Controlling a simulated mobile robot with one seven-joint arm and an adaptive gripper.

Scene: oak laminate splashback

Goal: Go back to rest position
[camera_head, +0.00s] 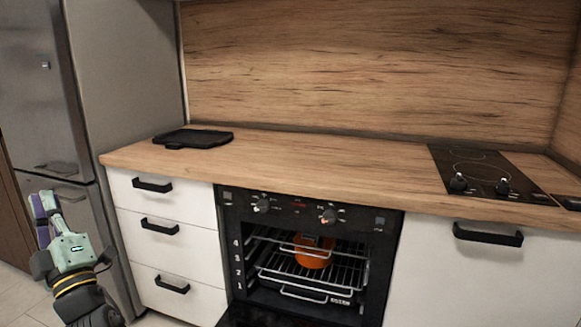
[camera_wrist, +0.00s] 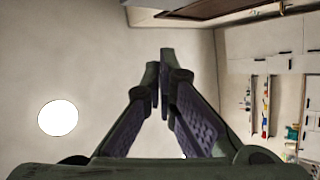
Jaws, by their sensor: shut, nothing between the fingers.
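My gripper (camera_head: 45,205) is at the left of the head view, raised with its fingers pointing up, in front of the fridge (camera_head: 100,90). Its fingers are shut and nothing is between them. In the wrist view my gripper (camera_wrist: 160,75) shows both fingers meeting at the tips, with a pale ceiling or wall behind them. It touches nothing that I can see.
The oven (camera_head: 300,205) is open at the centre, its door lowered, with an orange pot (camera_head: 314,250) on a rack inside. A black tray (camera_head: 193,138) lies on the wooden counter (camera_head: 330,165). A hob (camera_head: 485,172) is at the right. White drawers (camera_head: 168,205) stand near my gripper.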

